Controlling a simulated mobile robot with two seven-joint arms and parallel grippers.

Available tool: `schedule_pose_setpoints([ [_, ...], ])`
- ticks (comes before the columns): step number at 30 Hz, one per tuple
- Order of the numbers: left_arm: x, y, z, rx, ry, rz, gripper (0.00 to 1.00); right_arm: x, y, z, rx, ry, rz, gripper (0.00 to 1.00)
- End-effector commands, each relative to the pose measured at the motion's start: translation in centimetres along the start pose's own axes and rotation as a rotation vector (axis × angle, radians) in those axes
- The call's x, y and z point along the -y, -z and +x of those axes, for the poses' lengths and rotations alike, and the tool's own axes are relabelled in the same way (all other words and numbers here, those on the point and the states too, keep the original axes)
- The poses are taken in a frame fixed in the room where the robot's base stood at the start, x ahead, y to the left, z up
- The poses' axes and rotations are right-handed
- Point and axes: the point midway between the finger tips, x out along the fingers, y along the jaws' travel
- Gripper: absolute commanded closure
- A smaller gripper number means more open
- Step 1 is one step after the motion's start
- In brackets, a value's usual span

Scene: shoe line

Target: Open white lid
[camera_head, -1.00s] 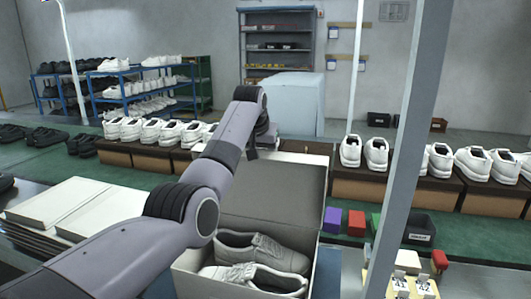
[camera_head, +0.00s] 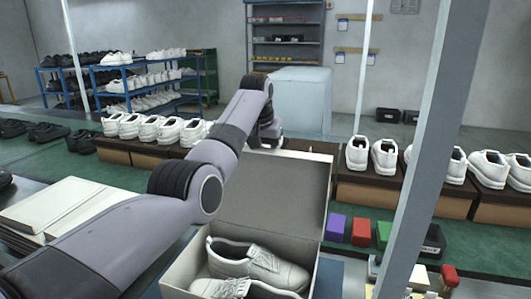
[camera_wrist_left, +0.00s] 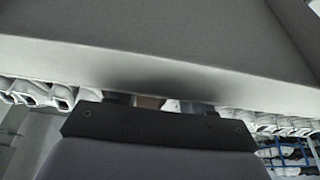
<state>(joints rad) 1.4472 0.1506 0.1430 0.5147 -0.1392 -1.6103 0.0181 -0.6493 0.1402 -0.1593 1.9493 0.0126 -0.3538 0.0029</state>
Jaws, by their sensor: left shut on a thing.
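A shoebox (camera_head: 182,262) with white shoes (camera_head: 255,264) in it stands at the lower middle of the head view. Its lid (camera_head: 275,195) stands raised at the back of the box, its grey inner face toward me. My left arm comes in from the left and reaches over to the lid's top edge. My left gripper (camera_head: 268,142) is at that edge, its fingertips mostly hidden. In the left wrist view the lid (camera_wrist_left: 200,45) fills the top of the picture, and the gripper (camera_wrist_left: 160,103) is shut on its edge. My right gripper is not seen.
White shoes on boxes (camera_head: 385,185) line the belt behind. White flat lids or boards (camera_head: 75,205) are stacked at the left. Purple, red and green blocks (camera_head: 361,230) lie right of the box. A grey post (camera_head: 430,150) stands at the right.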

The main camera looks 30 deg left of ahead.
Motion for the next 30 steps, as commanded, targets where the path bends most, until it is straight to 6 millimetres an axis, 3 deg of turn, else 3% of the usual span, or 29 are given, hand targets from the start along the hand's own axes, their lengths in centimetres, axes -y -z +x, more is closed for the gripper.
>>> schedule_pose_setpoints([
  [1,-0.1,-0.6,0.9,0.024,-0.001,0.003,1.0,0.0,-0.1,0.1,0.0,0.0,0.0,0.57],
  [5,-0.1,-0.7,0.9,0.024,-0.001,0.003,1.0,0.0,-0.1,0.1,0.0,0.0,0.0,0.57],
  [6,-0.1,-0.7,0.9,0.025,-0.001,0.003,0.46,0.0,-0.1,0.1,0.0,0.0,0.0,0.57],
  [8,-0.1,-0.6,0.9,0.024,-0.001,0.003,0.28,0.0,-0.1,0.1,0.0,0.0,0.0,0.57],
  [19,-0.1,-0.3,0.0,0.01,0.0,0.001,0.28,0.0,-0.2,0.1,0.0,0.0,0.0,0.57],
  [30,-0.1,-0.3,-5.4,0.014,-0.001,0.002,0.28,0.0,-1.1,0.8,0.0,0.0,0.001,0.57],
])
